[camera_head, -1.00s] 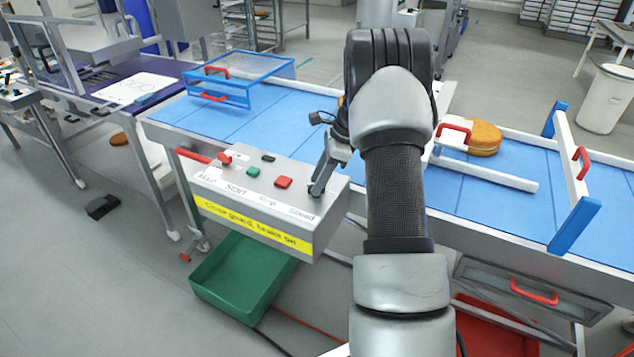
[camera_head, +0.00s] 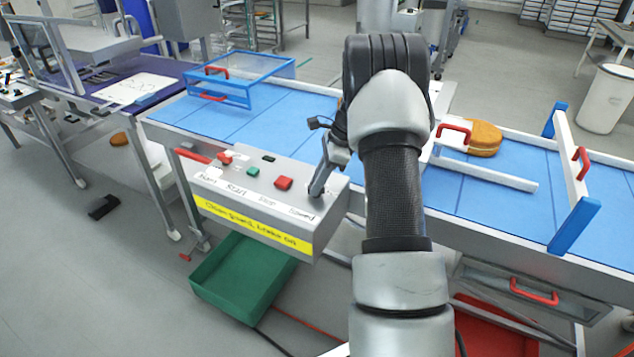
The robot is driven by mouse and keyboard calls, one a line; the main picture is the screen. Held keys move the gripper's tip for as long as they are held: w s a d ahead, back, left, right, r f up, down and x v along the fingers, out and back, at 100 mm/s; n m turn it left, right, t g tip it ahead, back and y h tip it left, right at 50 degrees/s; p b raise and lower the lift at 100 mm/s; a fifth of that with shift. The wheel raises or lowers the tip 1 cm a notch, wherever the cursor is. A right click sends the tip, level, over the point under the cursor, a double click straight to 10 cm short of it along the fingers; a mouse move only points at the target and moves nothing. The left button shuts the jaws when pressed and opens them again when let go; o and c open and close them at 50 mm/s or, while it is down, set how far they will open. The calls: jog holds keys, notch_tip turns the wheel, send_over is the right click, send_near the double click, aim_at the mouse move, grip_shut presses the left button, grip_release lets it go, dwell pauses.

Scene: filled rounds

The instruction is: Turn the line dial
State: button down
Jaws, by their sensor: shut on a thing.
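The grey control box (camera_head: 262,222) stands at the front of the blue belt line, with labels and a yellow strip on its face. Its top carries a green button (camera_head: 253,171), a red button (camera_head: 283,183) and a red switch (camera_head: 224,159) at the left. My gripper (camera_head: 317,190) points down at the right end of the box top, above the rightmost label. It is shut on the dial there. The fingers hide most of the dial, so its pointer and setting cannot be seen.
The blue conveyor (camera_head: 300,110) runs behind the box. A blue-framed clear guard (camera_head: 240,78) stands on it at the left. A round brown item (camera_head: 484,138) lies on the belt at the right. A green bin (camera_head: 243,277) sits below the box.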

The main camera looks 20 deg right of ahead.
jog(key=n+g+p, duration=0.1)
jog(key=n+g, duration=0.1)
jog(key=n, duration=0.3)
jog(key=shift+w+p, duration=0.1)
jog(key=shift+p, duration=0.2)
jog(key=n+g, duration=0.1)
jog(key=n, duration=0.2)
jog(key=n+g, duration=0.1)
jog(key=n, duration=0.2)
jog(key=shift+h+p, duration=0.3)
jog(key=shift+n, duration=0.3)
jog(key=c, duration=1.7)
grip_release()
